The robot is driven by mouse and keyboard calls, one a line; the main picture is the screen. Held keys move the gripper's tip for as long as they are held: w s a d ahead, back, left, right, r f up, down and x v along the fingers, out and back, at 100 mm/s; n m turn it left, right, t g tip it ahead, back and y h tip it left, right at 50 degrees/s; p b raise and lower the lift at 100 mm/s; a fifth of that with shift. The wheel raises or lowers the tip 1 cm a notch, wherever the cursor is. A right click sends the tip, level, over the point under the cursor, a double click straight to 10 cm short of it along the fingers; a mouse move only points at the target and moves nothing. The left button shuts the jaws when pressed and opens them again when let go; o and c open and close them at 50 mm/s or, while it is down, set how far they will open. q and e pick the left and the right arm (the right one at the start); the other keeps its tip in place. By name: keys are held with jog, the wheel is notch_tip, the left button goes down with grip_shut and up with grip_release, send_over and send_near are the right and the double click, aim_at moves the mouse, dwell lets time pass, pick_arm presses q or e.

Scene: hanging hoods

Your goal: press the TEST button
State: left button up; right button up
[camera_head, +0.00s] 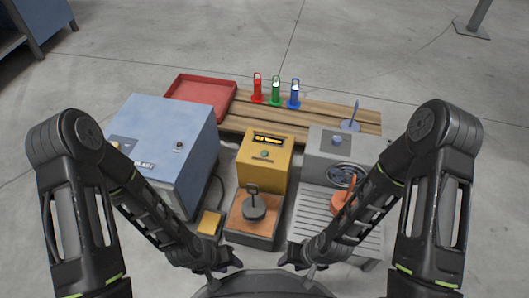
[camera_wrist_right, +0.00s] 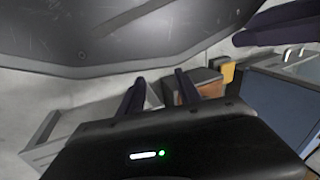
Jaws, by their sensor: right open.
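A yellow box (camera_head: 278,173) with a lit dark display (camera_head: 270,140) stands in the middle of the bench in the head view. A small round greenish button (camera_head: 264,154) sits below the display; its lettering is too small to read, so I cannot tell if it is the TEST button. My left gripper (camera_head: 226,268) is low at the front, apart from the box; its jaw opening is unclear. My right gripper (camera_head: 300,264) is also low at the front. In the right wrist view its two dark fingers (camera_wrist_right: 158,92) stand apart with nothing between them.
A blue cabinet (camera_head: 165,125) stands left, and a grey slatted unit (camera_head: 325,215) right. A dark weight with a handle (camera_head: 255,206) sits before the yellow box. A red tray (camera_head: 200,88) and red, green and blue upright holders (camera_head: 275,92) are behind.

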grip_shut()
dwell(1.4)
